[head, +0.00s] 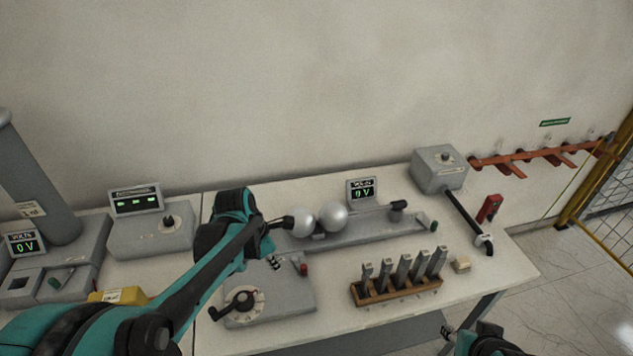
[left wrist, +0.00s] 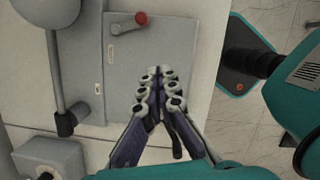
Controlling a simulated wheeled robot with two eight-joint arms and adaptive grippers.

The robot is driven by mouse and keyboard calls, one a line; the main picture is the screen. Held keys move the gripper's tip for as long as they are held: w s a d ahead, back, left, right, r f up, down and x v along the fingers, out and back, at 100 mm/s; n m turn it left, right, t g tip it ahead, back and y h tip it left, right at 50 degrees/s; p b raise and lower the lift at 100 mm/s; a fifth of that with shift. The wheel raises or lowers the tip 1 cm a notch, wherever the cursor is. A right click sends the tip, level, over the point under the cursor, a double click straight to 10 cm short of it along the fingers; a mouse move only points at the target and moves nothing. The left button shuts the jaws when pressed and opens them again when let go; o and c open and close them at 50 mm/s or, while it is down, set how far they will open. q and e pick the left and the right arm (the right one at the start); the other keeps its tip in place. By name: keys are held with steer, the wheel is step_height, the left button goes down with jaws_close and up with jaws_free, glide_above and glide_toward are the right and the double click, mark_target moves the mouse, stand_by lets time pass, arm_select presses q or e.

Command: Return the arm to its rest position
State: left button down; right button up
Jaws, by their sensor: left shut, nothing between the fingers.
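My left arm comes in from the left over the table, and its gripper (head: 276,263) is small and partly hidden beside the arm, above a grey panel with a dial (head: 240,303). In the left wrist view the left gripper (left wrist: 160,92) has its fingers together with nothing between them. It is over the grey panel (left wrist: 122,75), below a red-knobbed lever (left wrist: 140,19). The tip of my right gripper (head: 447,332) shows small at the bottom right, in front of the table; its jaws are unclear.
Two metal spheres (head: 332,215) stand on a grey bench behind the left gripper. A wooden rack (head: 398,292) holds several grey pieces. A grey box with a black handle (head: 438,169) stands at the back right. Meters line the left. Floor is clear on the right.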

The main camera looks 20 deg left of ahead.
arm_select(q)
steer(key=s+d+f+m+t+y+b, duration=0.1)
steer(key=s+d+m+b, duration=0.3)
steer(key=m, duration=0.9)
steer(key=s+d+f+m+t+b, duration=0.3)
steer(key=m+b, duration=0.3)
steer(key=m, duration=0.8)
steer(key=shift+s+d+f+t+y, duration=0.25)
steer(key=shift+s+d+t+y, duration=0.2)
steer(key=shift+s+d, duration=0.2)
